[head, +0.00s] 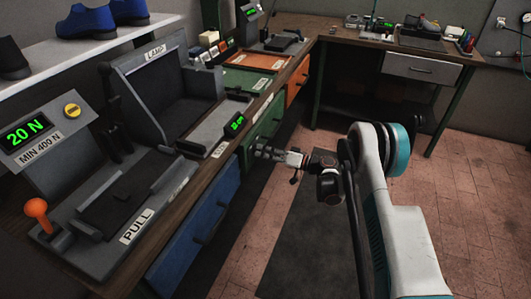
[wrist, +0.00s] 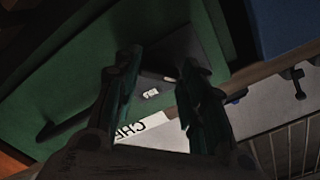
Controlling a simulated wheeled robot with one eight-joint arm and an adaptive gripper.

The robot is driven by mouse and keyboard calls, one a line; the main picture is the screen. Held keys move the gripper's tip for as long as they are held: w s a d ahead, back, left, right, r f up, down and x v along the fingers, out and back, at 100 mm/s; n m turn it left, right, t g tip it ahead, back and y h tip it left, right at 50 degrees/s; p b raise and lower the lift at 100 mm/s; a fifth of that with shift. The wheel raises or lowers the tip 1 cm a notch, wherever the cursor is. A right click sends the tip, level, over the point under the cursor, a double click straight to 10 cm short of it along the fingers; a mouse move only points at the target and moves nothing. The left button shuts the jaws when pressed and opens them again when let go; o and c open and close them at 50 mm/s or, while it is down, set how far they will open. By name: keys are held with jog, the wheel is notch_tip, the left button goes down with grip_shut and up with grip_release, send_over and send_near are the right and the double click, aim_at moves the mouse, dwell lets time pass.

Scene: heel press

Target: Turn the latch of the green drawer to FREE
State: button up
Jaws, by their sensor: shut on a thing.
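The green drawer (head: 258,133) is in the bench front, and its green face (wrist: 70,70) fills much of the wrist view. A dark latch plate (wrist: 187,45) sits on that face, with a small white marking (wrist: 150,93) visible between my fingers. My gripper (head: 258,150) reaches the drawer front from the right. In the wrist view my gripper (wrist: 160,68) has its fingers on both sides of the latch and is shut on it. The fingers and shadow hide much of the latch, and its setting cannot be read.
A blue drawer (head: 195,235) is nearer and an orange drawer (head: 297,80) farther along. A dark bar handle (wrist: 62,124) and a white label (wrist: 150,132) lie close to my fingers. A press machine (head: 170,100) stands on the bench. The dark floor mat (head: 310,230) is clear.

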jog(key=shift+f, duration=0.1)
jog(key=o, duration=1.1)
jog(key=shift+c, duration=0.2)
jog(key=v, duration=1.2)
